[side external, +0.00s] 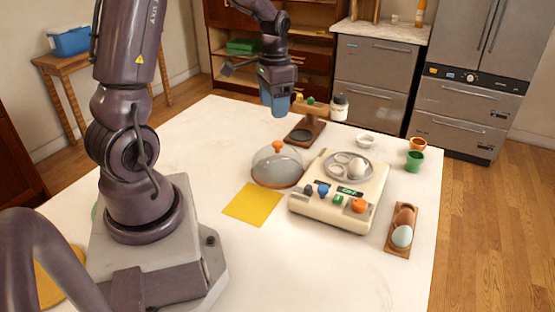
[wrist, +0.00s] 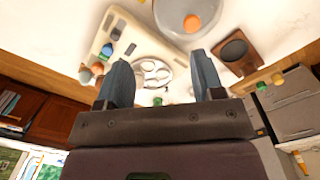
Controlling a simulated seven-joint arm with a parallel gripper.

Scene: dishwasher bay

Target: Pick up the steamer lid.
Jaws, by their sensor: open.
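The steamer lid (side external: 271,169) is a clear grey dome with an orange rim and an orange knob (side external: 277,147). It rests on the white table, left of the cream egg steamer (side external: 330,208). In the wrist view the lid (wrist: 172,14) is at the top edge, partly cut off, with its knob (wrist: 192,23) showing. My gripper (side external: 278,110) is raised above the back of the table, beyond the lid and apart from it. In the wrist view its two blue fingers (wrist: 160,62) are spread with nothing between them.
A wooden stand (side external: 305,130) stands behind the lid, near my gripper. A yellow cloth (side external: 253,203) lies in front. An egg holder (side external: 399,246), a green cup (side external: 413,161) and an orange cup (side external: 418,144) are at right.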

